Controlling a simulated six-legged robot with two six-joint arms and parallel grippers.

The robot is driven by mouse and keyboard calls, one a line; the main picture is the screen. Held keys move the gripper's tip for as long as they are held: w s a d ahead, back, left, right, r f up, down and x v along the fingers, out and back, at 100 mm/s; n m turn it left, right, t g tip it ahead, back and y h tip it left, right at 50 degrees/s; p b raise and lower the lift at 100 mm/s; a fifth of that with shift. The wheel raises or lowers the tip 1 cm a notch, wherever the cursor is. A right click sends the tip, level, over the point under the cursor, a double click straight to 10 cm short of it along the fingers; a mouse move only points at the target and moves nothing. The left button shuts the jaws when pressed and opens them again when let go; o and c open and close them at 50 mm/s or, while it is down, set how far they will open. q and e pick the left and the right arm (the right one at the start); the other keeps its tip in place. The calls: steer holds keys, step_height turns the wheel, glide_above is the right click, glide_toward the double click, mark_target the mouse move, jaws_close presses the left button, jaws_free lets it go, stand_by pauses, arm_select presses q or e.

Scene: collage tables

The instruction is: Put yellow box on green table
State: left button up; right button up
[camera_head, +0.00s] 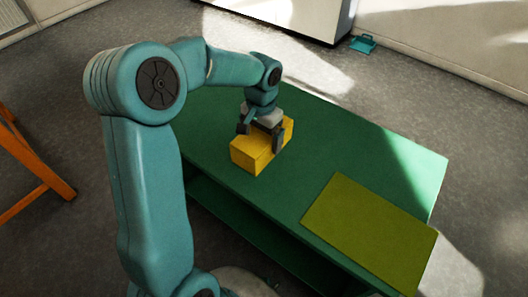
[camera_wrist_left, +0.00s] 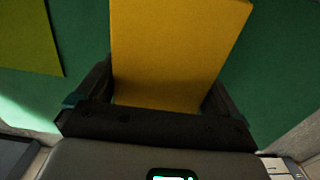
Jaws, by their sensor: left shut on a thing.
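The yellow box (camera_head: 252,153) is at the green table (camera_head: 345,150), over the middle-left part of its top. It looks to rest on the tabletop or hang just above it; I cannot tell which. My left gripper (camera_head: 262,134) is above the box, shut on it with one finger on each side. In the left wrist view the yellow box (camera_wrist_left: 178,50) fills the space between the two dark fingers (camera_wrist_left: 158,92), with the green tabletop (camera_wrist_left: 82,40) behind it. My right gripper is not in view.
A flat olive-yellow sheet (camera_head: 370,232) lies on the near right part of the green table. An orange wooden frame (camera_head: 35,165) stands at the left. A white cabinet (camera_head: 290,12) and a small teal object (camera_head: 362,43) are at the back. The table's right far part is clear.

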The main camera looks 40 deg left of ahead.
arm_select(q)
step_height(320, 180, down, 7)
steer(key=shift+f+b, duration=0.1)
steer(key=shift+b, duration=0.2)
steer(key=o, duration=0.7)
steer(key=shift+r, duration=0.25)
step_height(320, 180, up, 12)
steer(key=shift+f+p, duration=0.1)
steer(key=shift+p, duration=0.6)
